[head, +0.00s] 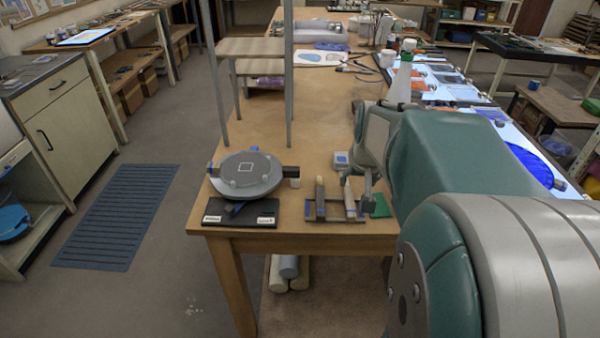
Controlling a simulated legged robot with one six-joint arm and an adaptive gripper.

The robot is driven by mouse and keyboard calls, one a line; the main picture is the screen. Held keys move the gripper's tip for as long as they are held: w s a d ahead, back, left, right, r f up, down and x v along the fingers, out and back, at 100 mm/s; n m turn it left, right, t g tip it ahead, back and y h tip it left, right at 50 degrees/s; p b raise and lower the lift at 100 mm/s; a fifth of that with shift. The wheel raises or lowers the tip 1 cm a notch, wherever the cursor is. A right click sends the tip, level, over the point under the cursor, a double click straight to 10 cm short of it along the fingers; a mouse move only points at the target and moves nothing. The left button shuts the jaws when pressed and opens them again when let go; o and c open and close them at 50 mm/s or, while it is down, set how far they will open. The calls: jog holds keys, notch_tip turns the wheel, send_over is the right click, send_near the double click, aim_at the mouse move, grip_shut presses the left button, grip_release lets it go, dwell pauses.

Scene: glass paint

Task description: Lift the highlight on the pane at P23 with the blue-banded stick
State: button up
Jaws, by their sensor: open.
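A round grey disc (246,172) with a small square outline on top sits at the near left corner of the wooden table, with blue and dark pieces around its edge. I cannot read a P23 mark. A low rack (322,217) to its right holds upright sticks. One stick (320,192) is pale-topped, and another pale stick (349,199) stands close to my gripper. I cannot make out for certain which has a blue band. My gripper (362,200) points down at the right end of the rack. It is open, partly hidden by my arm.
A black plate (252,213) with white labels lies by the disc. A white bottle (402,82) stands farther back.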

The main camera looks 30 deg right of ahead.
send_over(349, 199)
jog(key=s, duration=0.3)
jog(key=f, duration=0.4)
jog(key=shift+w+d+f, duration=0.1)
jog(key=shift+w+f, duration=0.15)
jog(key=shift+f, duration=0.1)
jog(key=x, duration=0.3)
jog(key=a+x, duration=0.1)
jog(key=x, duration=0.1)
jog(key=shift+w+a+f, duration=0.15)
jog(key=shift+w, duration=0.25)
jog(key=shift+d+f, duration=0.1)
jog(key=shift+d, duration=0.3)
jog(key=shift+a, duration=0.4)
jog(key=shift+d+f, duration=0.25)
jog(key=shift+a, duration=0.15)
grip_shut()
